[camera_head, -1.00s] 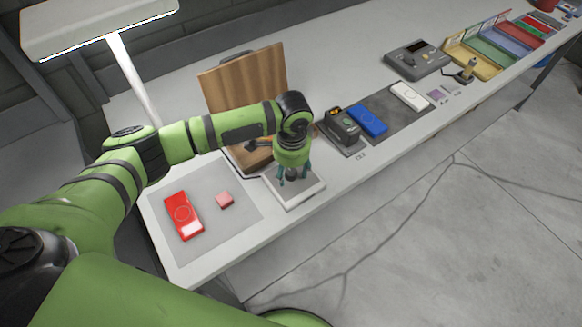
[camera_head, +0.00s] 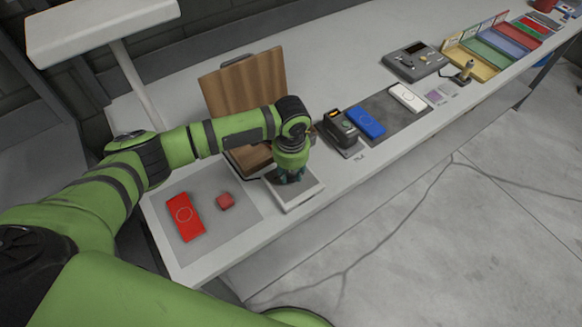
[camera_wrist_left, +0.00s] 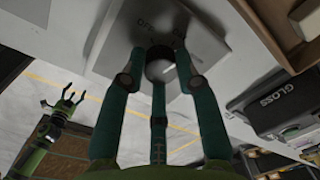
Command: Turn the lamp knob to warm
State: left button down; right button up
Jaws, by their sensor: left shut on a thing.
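The lamp (camera_head: 100,22) stands at the upper left in the head view, a wide pale head on a post. Its lower edge shows no bright glow. My left gripper (camera_head: 288,179) points down at the box. In the left wrist view its teal fingers close around the knob. In the head view the fingers hide the knob. My right gripper (camera_wrist_left: 68,97) shows at the left of the wrist view, fingers apart and empty.
An open wooden case (camera_head: 243,85) stands just behind the box. A black device (camera_head: 340,128) and a blue one (camera_head: 367,122) are to the right.

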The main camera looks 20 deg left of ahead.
pick_arm(q)
jog(key=m+p, duration=0.1)
jog(key=m, duration=0.2)
jog(key=shift+s+a+m, duration=0.1)
jog(key=shift+a+m, duration=0.05)
jog(key=shift+m, duration=0.15)
jog(key=shift+f+m+p, duration=0.1)
jog(key=shift+m+p, duration=0.4)
jog(key=shift+m, duration=1.5)
jog(key=c, duration=0.9)
grip_release()
